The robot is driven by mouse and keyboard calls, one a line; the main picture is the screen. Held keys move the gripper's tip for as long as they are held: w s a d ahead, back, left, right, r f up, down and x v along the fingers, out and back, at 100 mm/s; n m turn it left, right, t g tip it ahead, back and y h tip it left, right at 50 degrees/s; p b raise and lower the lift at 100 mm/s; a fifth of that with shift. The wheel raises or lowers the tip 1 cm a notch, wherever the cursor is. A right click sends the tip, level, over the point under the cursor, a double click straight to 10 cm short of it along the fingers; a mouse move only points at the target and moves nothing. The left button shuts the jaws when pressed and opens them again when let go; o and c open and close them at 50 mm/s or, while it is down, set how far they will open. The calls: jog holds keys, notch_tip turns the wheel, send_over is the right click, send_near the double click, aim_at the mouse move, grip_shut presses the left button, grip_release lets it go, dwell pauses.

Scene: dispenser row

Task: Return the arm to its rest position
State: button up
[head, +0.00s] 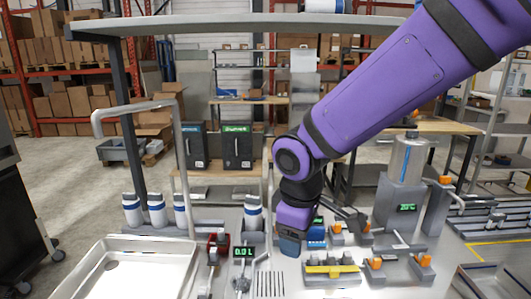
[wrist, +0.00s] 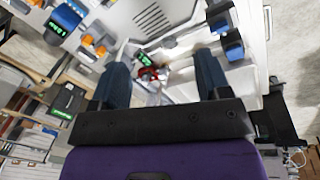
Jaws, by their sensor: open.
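My purple arm (head: 400,88) reaches from the upper right down over the metal bench. My gripper (head: 290,243) hangs low at its end, pointing down, just right of a white and blue bottle (head: 253,214). In the wrist view my gripper (wrist: 163,55) shows two dark blue fingers spread apart. Nothing is held between them. A small green-lit display and a red part show beyond the gap. In the head view the arm and gripper hide part of the bench behind them.
A metal shelf (head: 230,24) spans above the bench. A sink basin (head: 92,280) is at front left, with bottles (head: 157,212) behind it. A 0.0 L display (head: 243,252) stands left of my gripper. Orange-knobbed fixtures (head: 400,268) and a metal dispenser (head: 402,165) stand right.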

jog(key=s+d+r+m+t, duration=0.1)
jog(key=s+d+r+m, duration=0.2)
jog(key=d, duration=0.4)
jog(key=d+r+m+t, duration=0.1)
jog(key=d+r+m, duration=0.2)
jog(key=d+r, duration=0.3)
jog(key=s+d+r+m+t, duration=0.1)
jog(key=s+d+r+m, duration=0.3)
jog(key=s+d+m, duration=0.3)
jog(key=shift+s+d, duration=1.8)
jog(key=shift+d, duration=0.4)
